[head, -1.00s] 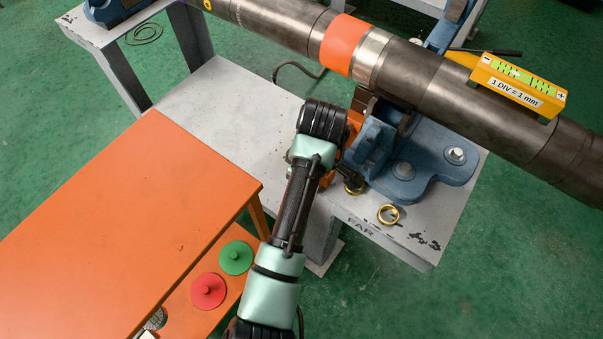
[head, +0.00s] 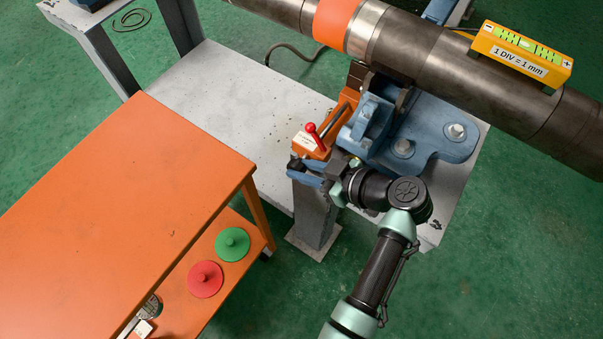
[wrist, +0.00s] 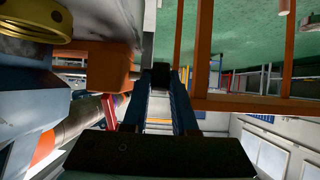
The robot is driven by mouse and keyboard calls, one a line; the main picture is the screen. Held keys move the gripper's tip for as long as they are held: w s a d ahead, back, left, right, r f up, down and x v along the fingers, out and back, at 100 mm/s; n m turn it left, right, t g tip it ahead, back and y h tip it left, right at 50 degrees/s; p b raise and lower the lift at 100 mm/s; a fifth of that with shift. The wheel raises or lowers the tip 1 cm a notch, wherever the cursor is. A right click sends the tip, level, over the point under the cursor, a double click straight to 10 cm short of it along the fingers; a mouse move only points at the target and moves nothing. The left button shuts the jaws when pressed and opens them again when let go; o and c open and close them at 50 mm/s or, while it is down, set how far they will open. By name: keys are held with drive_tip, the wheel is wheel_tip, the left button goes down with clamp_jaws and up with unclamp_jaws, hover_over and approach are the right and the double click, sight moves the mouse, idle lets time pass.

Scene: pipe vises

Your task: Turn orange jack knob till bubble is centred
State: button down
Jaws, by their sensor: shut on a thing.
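The orange jack (head: 318,153) sits beside the blue pipe vise (head: 428,145), with a red-tipped lever (head: 316,136) and a white label on top. My gripper (head: 298,166) reaches in from the right at the jack's front end, its blue fingers shut on the knob there. The fingers hide most of the knob. In the wrist view the fingertips (wrist: 160,76) close on a small dark piece, with the orange jack (wrist: 108,66) at left. The yellow level (head: 520,55) lies on the pipe; its green vial shows, but the bubble's exact position is too small to tell.
The dark pipe (head: 430,45) with an orange band crosses the top. A grey bench (head: 230,110) carries the vise. An orange table (head: 120,190) stands at left, with green (head: 232,244) and red (head: 205,279) discs on its lower shelf. A brass ring (wrist: 35,20) shows close to the wrist camera.

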drive_tip(key=t+y+b, duration=0.1)
drive_tip(key=b, duration=0.2)
drive_tip(key=f+t+y+b, duration=0.1)
drive_tip(key=y+b, duration=0.1)
drive_tip(key=b, duration=0.2)
drive_tip(key=shift+d+f, duration=0.1)
drive_tip(key=shift+f, duration=0.2)
drive_tip(key=t+y+b, duration=0.1)
drive_tip(key=b, duration=0.2)
drive_tip(key=shift+s+r, duration=0.1)
drive_tip(key=shift+r+b, duration=0.1)
drive_tip(key=shift+b, duration=0.2)
drive_tip(key=shift+r+t+y, duration=0.15)
drive_tip(key=shift+t+y, duration=0.15)
drive_tip(key=shift+y, duration=0.1)
drive_tip(key=c, duration=0.7)
unclamp_jaws()
drive_tip(key=shift+b, duration=0.4)
